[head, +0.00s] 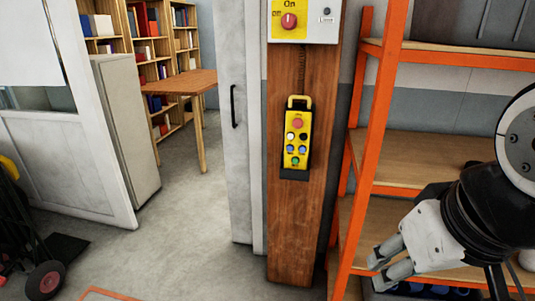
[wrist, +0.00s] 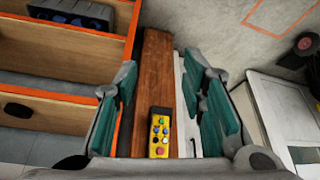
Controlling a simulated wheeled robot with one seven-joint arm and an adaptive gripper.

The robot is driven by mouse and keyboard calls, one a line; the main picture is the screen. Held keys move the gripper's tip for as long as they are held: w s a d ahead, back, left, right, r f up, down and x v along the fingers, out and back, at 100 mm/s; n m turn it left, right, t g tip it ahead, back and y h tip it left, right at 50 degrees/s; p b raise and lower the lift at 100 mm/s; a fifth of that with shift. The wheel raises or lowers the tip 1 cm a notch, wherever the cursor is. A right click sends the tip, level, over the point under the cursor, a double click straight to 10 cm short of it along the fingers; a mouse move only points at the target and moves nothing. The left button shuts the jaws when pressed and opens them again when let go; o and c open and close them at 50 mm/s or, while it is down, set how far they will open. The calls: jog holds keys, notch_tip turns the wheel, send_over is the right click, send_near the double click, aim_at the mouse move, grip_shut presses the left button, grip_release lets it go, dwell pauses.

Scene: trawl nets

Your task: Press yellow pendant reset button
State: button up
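The yellow pendant (head: 297,140) hangs upright on a brown wooden board (head: 288,225) in the head view. It has a red button at top, then white, black and blue ones, and a green one near the bottom. No reset label is readable. In the wrist view the pendant (wrist: 159,146) appears upside down at lower middle, between the spread fingers. My gripper (head: 380,268) is at lower right in the head view, right of and below the pendant, apart from it. In the wrist view my gripper (wrist: 162,85) is open and empty, its teal pads far apart.
An orange-framed shelf (head: 368,150) stands right of the board, close to my arm. A control box (head: 303,22) with a red knob is above the pendant. A grey door (head: 240,130) is left. A hand truck (head: 45,280) is at lower left; the floor between is mostly clear.

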grip_shut()
dwell(1.1)
